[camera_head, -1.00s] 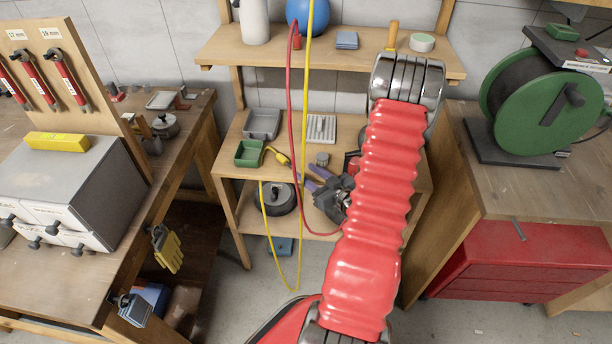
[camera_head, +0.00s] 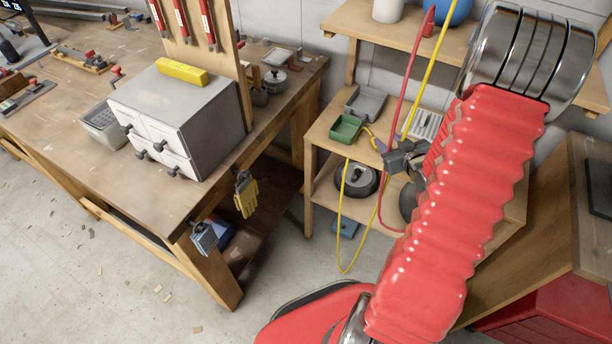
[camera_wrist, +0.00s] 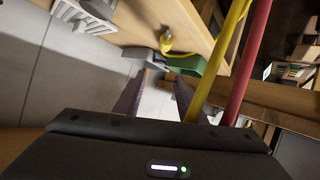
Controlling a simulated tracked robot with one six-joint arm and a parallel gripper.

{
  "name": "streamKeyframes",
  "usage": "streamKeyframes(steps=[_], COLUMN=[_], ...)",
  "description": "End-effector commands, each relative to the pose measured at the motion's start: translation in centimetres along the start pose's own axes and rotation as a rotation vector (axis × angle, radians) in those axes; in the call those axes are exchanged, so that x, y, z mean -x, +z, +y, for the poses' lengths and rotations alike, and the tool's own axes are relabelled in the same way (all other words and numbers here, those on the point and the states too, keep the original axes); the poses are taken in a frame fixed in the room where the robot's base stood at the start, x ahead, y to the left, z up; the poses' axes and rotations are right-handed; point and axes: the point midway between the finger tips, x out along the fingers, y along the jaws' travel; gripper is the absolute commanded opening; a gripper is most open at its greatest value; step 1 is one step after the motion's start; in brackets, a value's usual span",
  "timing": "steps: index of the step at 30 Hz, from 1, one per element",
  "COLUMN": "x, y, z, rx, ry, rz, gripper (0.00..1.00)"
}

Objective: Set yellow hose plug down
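The yellow hose plug (camera_wrist: 167,42) shows in the wrist view beside the green tray (camera_wrist: 188,65), beyond my fingertips and apart from them. In the head view the green tray (camera_head: 347,128) stands on the shelf unit's middle board, with the yellow hose end (camera_head: 369,133) at its right side. The yellow hose (camera_head: 341,225) hangs in a loop below the board. My gripper (camera_wrist: 158,88) shows two purple fingers spread apart with nothing between them. In the head view my gripper (camera_head: 382,147) is just right of the green tray, partly hidden by my arm.
A red hose (camera_head: 390,190) hangs close to my gripper and also crosses the wrist view (camera_wrist: 248,65). A grey tray (camera_head: 366,104) stands behind the green one. A workbench (camera_head: 75,85) with a grey drawer cabinet (camera_head: 178,108) is at the left.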

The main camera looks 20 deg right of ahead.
Motion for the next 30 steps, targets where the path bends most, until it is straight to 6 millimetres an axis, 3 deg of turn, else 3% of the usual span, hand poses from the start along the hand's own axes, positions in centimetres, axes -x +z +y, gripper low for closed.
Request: streamKeyframes(steps=[3, 14, 23, 30], x=[0.2, 2.8, 7.2, 11.8], y=[-2.8, -9.5, -14.0, -16.4], z=[-0.7, -3.8, -8.1, -12.3], rx=[0.038, 0.083, 0.070, 0.038], ry=[0.020, 0.081, 0.101, 0.083], rz=[-0.047, -0.187, -0.283, -0.354], gripper=[0.37, 0.37, 0.37, 0.37])
